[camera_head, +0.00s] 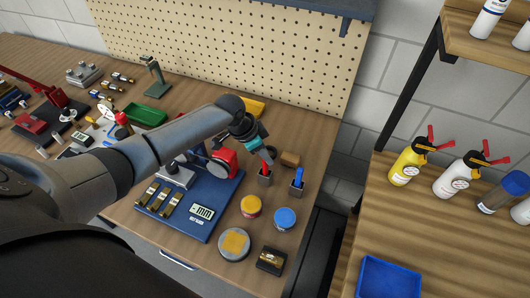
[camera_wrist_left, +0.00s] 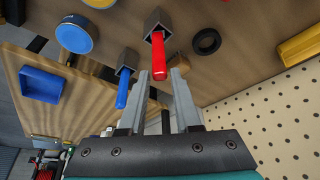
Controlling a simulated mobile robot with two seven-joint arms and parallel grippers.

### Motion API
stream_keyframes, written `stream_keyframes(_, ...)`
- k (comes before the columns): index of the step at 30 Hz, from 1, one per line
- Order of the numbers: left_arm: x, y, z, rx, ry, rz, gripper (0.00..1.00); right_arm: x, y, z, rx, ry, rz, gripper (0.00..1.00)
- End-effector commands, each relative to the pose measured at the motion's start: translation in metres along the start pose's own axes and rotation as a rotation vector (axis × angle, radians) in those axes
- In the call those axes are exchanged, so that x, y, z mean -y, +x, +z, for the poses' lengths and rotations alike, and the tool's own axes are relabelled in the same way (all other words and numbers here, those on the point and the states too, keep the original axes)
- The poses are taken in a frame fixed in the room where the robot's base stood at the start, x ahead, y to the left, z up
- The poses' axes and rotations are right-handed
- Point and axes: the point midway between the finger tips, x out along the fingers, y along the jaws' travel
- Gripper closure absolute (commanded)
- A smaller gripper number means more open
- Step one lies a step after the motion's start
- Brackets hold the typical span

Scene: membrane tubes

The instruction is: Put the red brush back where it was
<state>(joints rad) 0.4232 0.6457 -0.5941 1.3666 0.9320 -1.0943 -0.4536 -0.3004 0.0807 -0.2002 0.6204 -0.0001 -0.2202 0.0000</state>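The red brush (camera_wrist_left: 157,52) stands handle-up in a grey square holder (camera_wrist_left: 159,18) in the left wrist view. In the head view the brush (camera_head: 266,168) shows as a bit of red at the mouth of its holder (camera_head: 265,180), partly covered by my gripper. My left gripper (camera_wrist_left: 159,72) is open, its fingers apart on either side of the handle's end, with gaps visible. In the head view the left gripper (camera_head: 262,155) is just above the brush. A blue brush (camera_head: 298,176) stands in a second holder (camera_head: 297,188) to the right. My right gripper is not in view.
A yellow tin (camera_head: 251,206), a blue tin (camera_head: 285,218) and a round pad (camera_head: 234,244) stand in front of the holders. A blue board with a gauge (camera_head: 202,212) lies left. The pegboard (camera_head: 250,50) rises behind; a shelf with bottles (camera_head: 408,160) is right.

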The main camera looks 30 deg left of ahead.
Motion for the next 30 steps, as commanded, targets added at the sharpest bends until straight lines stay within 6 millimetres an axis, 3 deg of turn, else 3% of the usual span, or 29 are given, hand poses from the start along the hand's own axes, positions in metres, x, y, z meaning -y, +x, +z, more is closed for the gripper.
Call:
stream_keyframes(5, 0.000, 0.000, 0.000, 0.000, 0.000, 0.000, 0.48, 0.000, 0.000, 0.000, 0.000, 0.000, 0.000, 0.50)
stream_keyframes(16, 0.000, -0.009, -0.004, -0.001, 0.001, -0.001, 0.48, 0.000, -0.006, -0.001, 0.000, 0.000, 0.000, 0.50)
stream_keyframes(20, 0.002, -0.025, -0.005, -0.001, 0.001, -0.003, 0.48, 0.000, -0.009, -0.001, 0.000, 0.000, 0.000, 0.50)
stream_keyframes(30, 0.001, -0.089, -0.004, 0.000, 0.002, -0.003, 0.48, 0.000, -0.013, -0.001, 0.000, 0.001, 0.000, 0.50)
